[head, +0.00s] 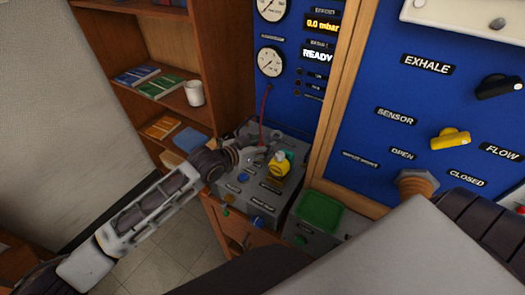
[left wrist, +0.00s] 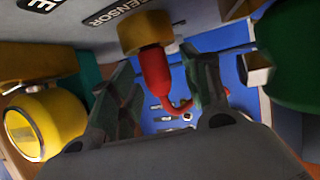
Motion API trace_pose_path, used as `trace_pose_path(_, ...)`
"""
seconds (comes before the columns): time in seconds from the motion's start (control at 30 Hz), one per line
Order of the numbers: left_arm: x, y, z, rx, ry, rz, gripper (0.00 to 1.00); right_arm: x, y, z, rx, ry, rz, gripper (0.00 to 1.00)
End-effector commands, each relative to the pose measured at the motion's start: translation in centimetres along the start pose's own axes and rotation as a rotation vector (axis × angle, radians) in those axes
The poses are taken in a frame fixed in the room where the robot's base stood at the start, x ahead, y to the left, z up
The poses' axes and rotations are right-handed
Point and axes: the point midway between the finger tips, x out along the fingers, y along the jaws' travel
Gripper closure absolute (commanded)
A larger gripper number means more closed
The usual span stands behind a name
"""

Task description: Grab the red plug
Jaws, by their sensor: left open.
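The red plug (left wrist: 155,75) shows in the left wrist view, seated in a brass-coloured socket (left wrist: 145,32) beside a SENSOR label. A red cable (left wrist: 182,107) curves away from its lower end. My left gripper (left wrist: 160,68) is open, with one finger on each side of the plug. I cannot tell whether either finger touches it. In the head view my left gripper (head: 254,156) is over the grey testbench box (head: 245,200), and the plug itself is hidden or too small to make out. The red cable (head: 264,108) rises there to the blue panel. My right gripper is not in view.
A yellow knob-like part (head: 281,164) stands just right of the left gripper. In the left wrist view, a yellow round part (left wrist: 45,125) and a dark green part (left wrist: 292,60) flank the fingers. A green tray (head: 320,211) and wooden shelf (head: 165,85) are nearby.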

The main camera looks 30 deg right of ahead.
Motion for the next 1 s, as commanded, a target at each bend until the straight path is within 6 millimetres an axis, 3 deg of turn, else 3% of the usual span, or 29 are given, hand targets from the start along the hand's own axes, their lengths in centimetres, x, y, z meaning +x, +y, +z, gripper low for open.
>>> trace_pose_path(0.3, 0.0, 0.0, 0.0, 0.000, 0.000, 0.000, 0.54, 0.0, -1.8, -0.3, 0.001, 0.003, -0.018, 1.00)
trace_pose_path(0.67, 0.0, 0.0, 0.0, 0.000, 0.000, 0.000, 1.00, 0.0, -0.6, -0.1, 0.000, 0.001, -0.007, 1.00)
trace_pose_path(1.0, -0.1, 0.0, -0.2, 0.000, 0.001, 0.000, 1.00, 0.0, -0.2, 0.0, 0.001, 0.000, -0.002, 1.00)
